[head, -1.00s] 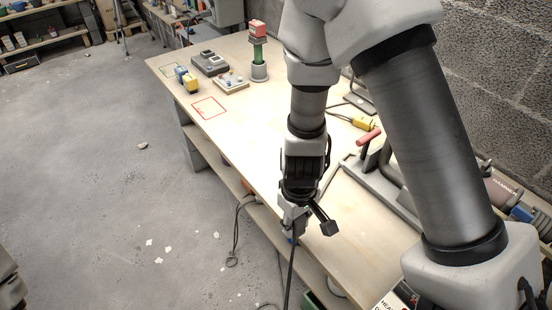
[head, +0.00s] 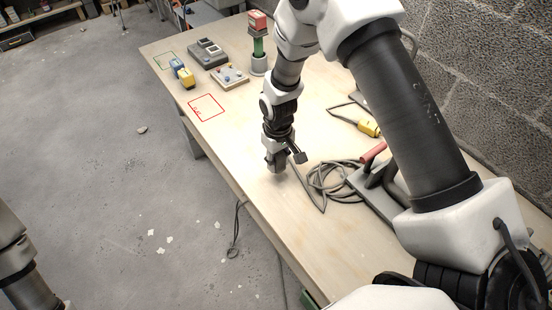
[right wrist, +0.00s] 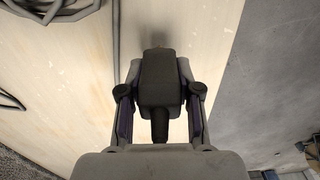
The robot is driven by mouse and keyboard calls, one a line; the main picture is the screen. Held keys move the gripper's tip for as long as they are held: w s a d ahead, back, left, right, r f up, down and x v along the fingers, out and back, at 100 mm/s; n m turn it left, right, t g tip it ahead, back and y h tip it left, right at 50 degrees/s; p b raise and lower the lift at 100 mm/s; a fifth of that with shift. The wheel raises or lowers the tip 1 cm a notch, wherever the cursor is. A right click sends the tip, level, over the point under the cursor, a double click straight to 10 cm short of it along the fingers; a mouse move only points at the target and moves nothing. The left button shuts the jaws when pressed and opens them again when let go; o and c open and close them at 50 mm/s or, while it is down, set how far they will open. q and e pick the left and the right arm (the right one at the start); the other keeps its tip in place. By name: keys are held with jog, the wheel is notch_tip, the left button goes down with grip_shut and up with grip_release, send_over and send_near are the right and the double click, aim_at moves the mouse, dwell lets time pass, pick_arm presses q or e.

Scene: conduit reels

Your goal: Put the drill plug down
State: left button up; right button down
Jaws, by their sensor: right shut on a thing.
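My right gripper (head: 276,168) is low over the bench (head: 235,140), a little in front of the red outlined square. In the right wrist view the gripper (right wrist: 160,112) is shut on the dark drill plug (right wrist: 160,80), with a finger on each side. The plug's narrow end points toward the palm. I cannot tell whether the plug touches the bench top. In the head view the plug is mostly hidden by the fingers. A grey cable lies coiled (head: 328,188) on the bench to the right of the gripper. My left gripper is out of view.
The red outlined square (head: 206,107) is empty. Blue and yellow plugs (head: 183,74), a grey box (head: 208,53), a button board (head: 230,77) and a green-stemmed lamp (head: 258,50) stand at the far end. A yellow plug (head: 369,129) and a red-handled tool (head: 374,152) are at right.

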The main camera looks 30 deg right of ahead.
jog(key=shift+w, duration=0.6)
jog(key=shift+s+a+f+p, duration=0.1)
jog(key=shift+f+p, duration=0.25)
notch_tip(320, 180, down, 2)
jog(key=shift+s+f+p, duration=0.1)
jog(key=shift+f+p, duration=0.05)
jog(key=shift+p, duration=0.2)
jog(key=shift+f, duration=0.25)
jog(key=shift+f+b, duration=0.25)
jog(key=shift+b, duration=0.1)
jog(key=shift+f, duration=0.25)
jog(key=c, duration=0.8)
grip_release()
jog(key=shift+r, duration=0.1)
